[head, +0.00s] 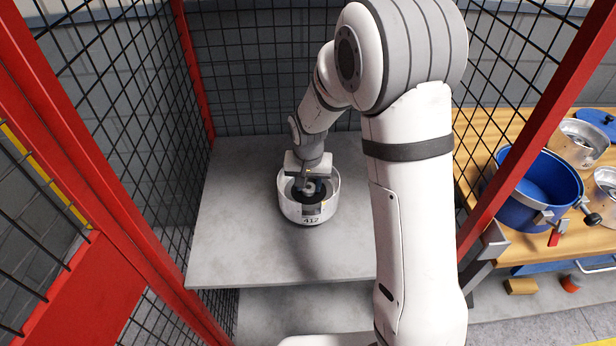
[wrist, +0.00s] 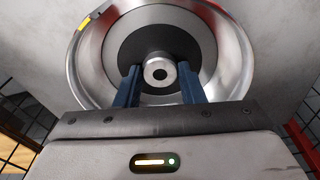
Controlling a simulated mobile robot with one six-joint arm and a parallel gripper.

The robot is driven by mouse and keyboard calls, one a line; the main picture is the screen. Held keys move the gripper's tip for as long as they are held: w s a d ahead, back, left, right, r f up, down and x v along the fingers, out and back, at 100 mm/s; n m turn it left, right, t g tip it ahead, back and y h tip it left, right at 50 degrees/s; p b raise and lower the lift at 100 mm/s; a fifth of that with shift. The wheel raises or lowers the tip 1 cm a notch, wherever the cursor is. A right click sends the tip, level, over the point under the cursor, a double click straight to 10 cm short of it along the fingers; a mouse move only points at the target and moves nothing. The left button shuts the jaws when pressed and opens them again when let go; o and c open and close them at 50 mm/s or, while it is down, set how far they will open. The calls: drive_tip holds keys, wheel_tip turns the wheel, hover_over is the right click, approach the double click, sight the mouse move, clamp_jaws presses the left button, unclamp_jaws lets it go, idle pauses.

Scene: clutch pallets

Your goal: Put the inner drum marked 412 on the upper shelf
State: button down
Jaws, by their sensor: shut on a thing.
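The inner drum marked 412 (head: 311,212) is a round, open metal drum with a dark inside and a central hub. It is upright on or just above the grey upper shelf (head: 240,235); I cannot tell whether it touches. My gripper (head: 309,187) reaches down into the drum from above. In the wrist view, its two blue fingers (wrist: 160,88) are shut on the drum's central hub (wrist: 159,73). The drum's rim (wrist: 235,82) surrounds the fingers. My arm hides the right part of the shelf.
Black mesh with red posts (head: 192,70) encloses the shelf at the back and sides. A lower grey shelf (head: 290,310) shows below. Outside on the right, a wooden bench (head: 476,172) holds a blue drum (head: 545,185) and other metal drums. The shelf's left part is clear.

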sight(309, 189)
drive_tip(key=shift+f, duration=1.6)
drive_tip(key=shift+f, duration=0.1)
drive_tip(key=c, duration=0.9)
unclamp_jaws()
drive_tip(key=shift+c, duration=0.2)
drive_tip(key=shift+s, duration=0.1)
wheel_tip(309, 189, up, 12)
drive_tip(key=s, duration=0.1)
drive_tip(key=s+d+r, duration=0.3)
drive_tip(key=s, duration=0.4)
drive_tip(key=s+d+r+n+t, duration=0.1)
drive_tip(key=s+d+r, duration=0.2)
drive_tip(key=s, duration=0.4)
drive_tip(key=s+d+r, duration=0.3)
drive_tip(key=s+d, duration=0.2)
drive_tip(key=s, duration=0.3)
drive_tip(key=shift+d+r+n+t, duration=0.15)
drive_tip(key=shift+d+n+t, duration=0.05)
drive_tip(key=shift+n+t, duration=0.1)
